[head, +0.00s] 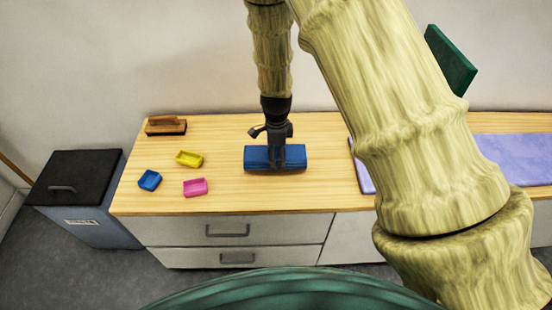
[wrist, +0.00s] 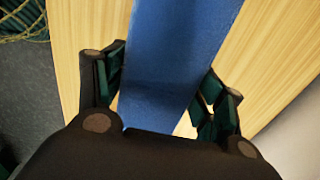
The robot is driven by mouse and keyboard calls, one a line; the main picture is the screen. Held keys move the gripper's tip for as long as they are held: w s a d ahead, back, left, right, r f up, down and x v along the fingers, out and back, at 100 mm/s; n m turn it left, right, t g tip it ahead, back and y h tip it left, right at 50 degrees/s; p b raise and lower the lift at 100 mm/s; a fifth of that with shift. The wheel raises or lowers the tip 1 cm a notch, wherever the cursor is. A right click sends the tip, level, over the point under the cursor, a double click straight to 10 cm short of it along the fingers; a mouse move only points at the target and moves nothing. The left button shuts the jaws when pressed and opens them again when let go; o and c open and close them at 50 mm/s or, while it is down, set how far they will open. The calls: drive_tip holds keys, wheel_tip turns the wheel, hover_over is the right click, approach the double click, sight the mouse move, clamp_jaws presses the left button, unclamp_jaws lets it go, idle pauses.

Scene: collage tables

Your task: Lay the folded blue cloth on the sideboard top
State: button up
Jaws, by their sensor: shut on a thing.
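The folded blue cloth (head: 259,159) is a flat, wide blue bundle over the middle of the wooden sideboard top (head: 325,190). My gripper (head: 280,155) points down at it from above, with its fingers around the cloth's middle. In the wrist view, the cloth (wrist: 180,50) runs between the two dark green-padded fingers of my gripper (wrist: 163,88). It is shut on the cloth. The cloth is at or very near the wood; I cannot tell whether its underside touches. The fingers hide part of its front.
A brush (head: 166,126), a yellow tray (head: 189,159), a blue tray (head: 149,180) and a pink tray (head: 195,187) lie to the left. A purple mat (head: 510,155) and a dark green panel (head: 450,60) are right. A black-lidded bin (head: 75,175) stands left of the sideboard.

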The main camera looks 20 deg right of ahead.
drive_tip(key=shift+f, duration=1.75)
drive_tip(key=shift+f, duration=0.15)
drive_tip(key=o, duration=1.1)
drive_tip(key=shift+c, duration=0.2)
wheel_tip(320, 180, up, 12)
drive_tip(key=shift+r, duration=0.2)
